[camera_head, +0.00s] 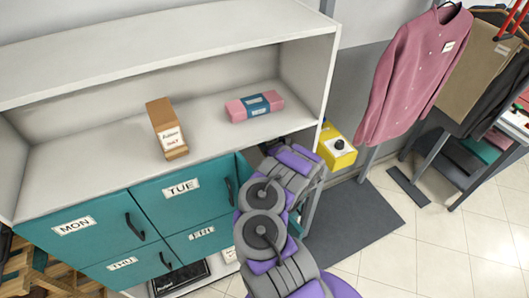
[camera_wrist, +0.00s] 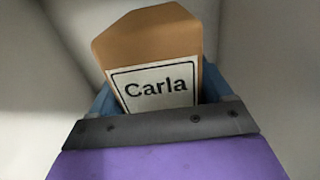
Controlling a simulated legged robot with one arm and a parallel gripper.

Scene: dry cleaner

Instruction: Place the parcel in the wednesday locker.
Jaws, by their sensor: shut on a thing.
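In the wrist view, my gripper (camera_wrist: 157,98) is shut on a brown parcel (camera_wrist: 150,38) with a white label reading "Carla". Blue finger edges show on both sides of it. Pale walls surround the parcel, as inside a compartment. In the head view my arm reaches to the right end of the teal lockers, and my gripper and the held parcel are hidden there. The Wednesday locker's label is not visible. The area right of the TUE locker (camera_head: 205,188) is mostly covered by my arm.
The MON locker (camera_head: 95,240) is closed. A labelled tan box (camera_head: 160,112) and a pink bundle with a blue band (camera_head: 236,111) sit on the shelf above (camera_head: 100,160). A yellow box (camera_head: 332,154) and hanging clothes (camera_head: 420,75) are on the right. Floor is clear at lower right.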

